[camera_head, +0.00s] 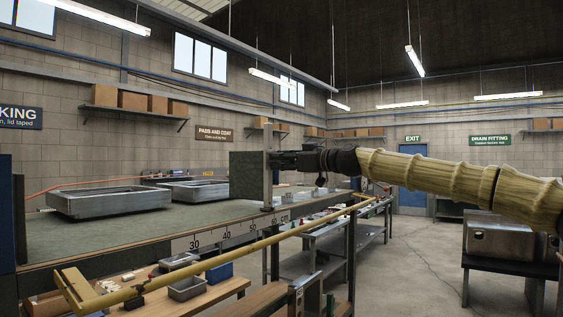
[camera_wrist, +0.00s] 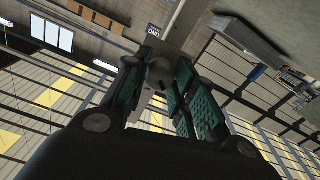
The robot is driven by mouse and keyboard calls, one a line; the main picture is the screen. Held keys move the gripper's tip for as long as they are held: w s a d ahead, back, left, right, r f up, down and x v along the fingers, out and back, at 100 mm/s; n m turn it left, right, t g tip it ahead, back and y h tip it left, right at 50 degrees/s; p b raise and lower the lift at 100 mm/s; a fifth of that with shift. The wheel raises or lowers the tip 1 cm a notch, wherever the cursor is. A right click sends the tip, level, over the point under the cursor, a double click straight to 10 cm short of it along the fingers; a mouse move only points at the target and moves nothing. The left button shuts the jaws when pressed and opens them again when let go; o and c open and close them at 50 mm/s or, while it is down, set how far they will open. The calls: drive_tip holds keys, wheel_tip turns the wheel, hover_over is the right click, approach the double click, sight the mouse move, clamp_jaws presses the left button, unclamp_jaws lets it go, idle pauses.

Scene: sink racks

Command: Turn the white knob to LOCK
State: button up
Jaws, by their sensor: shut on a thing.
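My gripper (camera_head: 280,160) reaches in from the right in the head view, up against an upright grey post (camera_head: 267,172) at the bench's right end. In the wrist view its green-padded fingers close around a pale grey piece, which appears to be the knob (camera_wrist: 160,72). The fingers hide part of the knob, so its angle cannot be told. A small white label (camera_wrist: 153,30) with dark letters sits just beyond it, too small to read surely. In the head view the knob itself is hidden by my gripper.
A long bench (camera_head: 130,225) with a ruled front edge carries two grey sink trays (camera_head: 108,202). A yellow bar (camera_head: 220,258) slants across in front of it. Bins (camera_head: 188,288) stand on a lower wooden shelf. Open floor (camera_head: 415,260) lies to the right.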

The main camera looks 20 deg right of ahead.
drive_tip(key=shift+m, duration=0.3)
drive_tip(key=shift+d+r+m+b, duration=0.1)
drive_tip(key=shift+m+b, duration=1.05)
drive_tip(key=shift+m, duration=7.45)
drive_tip(key=o, duration=1)
drive_tip(key=shift+d, duration=0.15)
drive_tip(key=shift+o, duration=0.2)
drive_tip(key=v, duration=1.2)
